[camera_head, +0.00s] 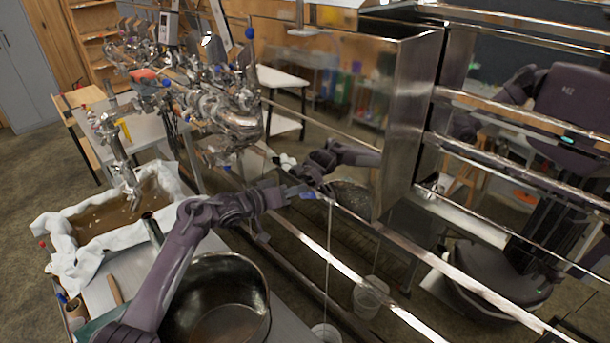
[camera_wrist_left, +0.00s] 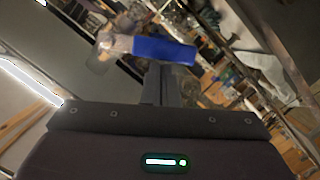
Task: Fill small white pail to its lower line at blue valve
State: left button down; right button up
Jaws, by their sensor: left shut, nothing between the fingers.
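My left gripper (camera_head: 294,191) is shut and empty, right at the blue valve (camera_head: 308,196) on the front of the shiny evaporator. In the left wrist view the blue valve handle (camera_wrist_left: 165,50) lies crosswise just beyond the shut fingers (camera_wrist_left: 172,85); I cannot tell whether they touch. A thin stream (camera_head: 328,245) runs straight down from the valve. It falls towards a small white pail (camera_head: 325,332), cut off by the bottom edge of the head view. The pail's lower line and its liquid level cannot be made out. My right gripper is not in view.
A large steel pot (camera_head: 217,300) stands on the bench beside my left arm. Left of it is a cloth-lined tub of brown liquid (camera_head: 110,215). A wooden-handled tool (camera_head: 115,290) lies nearby. The evaporator's polished side mirrors my body and apparently a pail.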

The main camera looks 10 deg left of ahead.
pick_arm(q)
jog(key=shift+s+d+f+n+h, duration=0.15)
jog(key=shift+f+n+h, duration=0.1)
jog(key=shift+f+n, duration=0.35)
jog(key=shift+s+d+f+n+h, duration=0.15)
jog(key=shift+f+n+h, duration=0.2)
jog(key=shift+n, duration=0.35)
jog(key=shift+w+f, duration=0.1)
jog(key=shift+p, duration=0.3)
